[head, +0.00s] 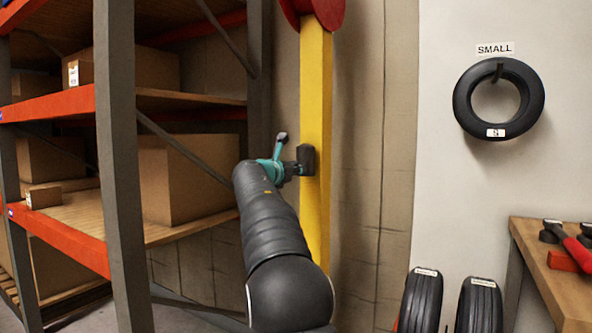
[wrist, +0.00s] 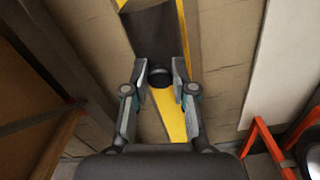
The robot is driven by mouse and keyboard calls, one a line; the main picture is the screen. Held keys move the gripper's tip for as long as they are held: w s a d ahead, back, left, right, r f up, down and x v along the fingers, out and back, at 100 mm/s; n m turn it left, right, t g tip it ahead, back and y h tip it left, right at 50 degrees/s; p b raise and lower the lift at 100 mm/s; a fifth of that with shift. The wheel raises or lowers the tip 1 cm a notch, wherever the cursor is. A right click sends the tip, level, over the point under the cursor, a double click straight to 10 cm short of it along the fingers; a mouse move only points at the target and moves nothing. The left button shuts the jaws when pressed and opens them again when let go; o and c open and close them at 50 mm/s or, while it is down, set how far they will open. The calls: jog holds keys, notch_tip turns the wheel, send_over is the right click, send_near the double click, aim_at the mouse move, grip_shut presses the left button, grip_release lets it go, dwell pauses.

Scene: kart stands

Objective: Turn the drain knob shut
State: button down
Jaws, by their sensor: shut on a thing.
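The drain knob (wrist: 159,77) is a small dark round knob in front of the yellow post. It sits between the two fingers of my gripper (wrist: 160,70) in the wrist view, and the gripper is shut on it. In the head view my gripper (head: 291,168) reaches the dark block (head: 308,157) on the yellow post (head: 314,95); the knob itself cannot be made out there. The dark block also shows beyond the fingertips in the wrist view (wrist: 153,34). No mark tells me how far the knob is turned.
A storage rack with a grey upright (head: 117,150) and cardboard boxes (head: 190,180) stands close on the left of my arm. A tyre (head: 463,110) hangs on the right wall. Tyres (head: 421,300) stand below, beside a wooden workbench (head: 545,270).

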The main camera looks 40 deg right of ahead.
jog(key=shift+f+m+b, duration=0.2)
jog(key=shift+m+b, duration=2.1)
jog(key=shift+m, duration=6.1)
jog(key=shift+f+m+b, duration=0.15)
jog(key=shift+m+b, duration=2.15)
jog(key=shift+m, duration=6.1)
jog(key=c, duration=1)
grip_release()
jog(key=shift+o, duration=0.2)
jog(key=shift+r, duration=0.1)
